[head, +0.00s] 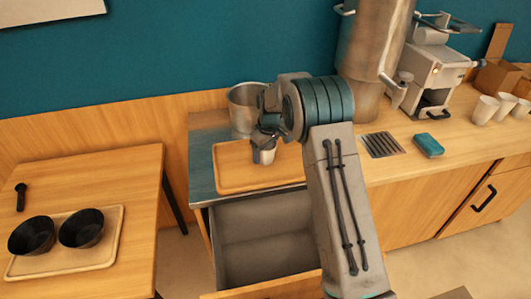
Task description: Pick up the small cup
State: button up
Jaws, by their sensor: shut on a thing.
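My gripper (264,143) is over the wooden board on the metal-topped counter, to the left of my arm's wrist. It is shut on the small cup (265,156), a little pale cup that shows just below the fingers. The upper part of the cup is hidden by the gripper. The cup looks upright. I cannot tell whether its base touches the board (235,180) or hangs a little above it.
A metal pot (243,108) stands close behind the gripper. An open, seemingly empty drawer (262,235) juts out below the counter. Two black bowls (82,229) sit on a tray (50,264) at left. A coffee machine (436,75), white cups (485,109) and a teal sponge (428,146) stand right.

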jog(key=shift+r, duration=0.5)
jog(key=r, duration=0.2)
jog(key=r+b, duration=0.1)
jog(key=shift+s+d+r, duration=0.2)
jog(key=shift+d, duration=0.05)
jog(key=s+d+r+b, duration=0.2)
jog(key=s+d+r, duration=0.4)
jog(key=s+d, duration=0.1)
jog(key=shift+s+d+r, duration=0.3)
jog(key=shift+d, duration=0.2)
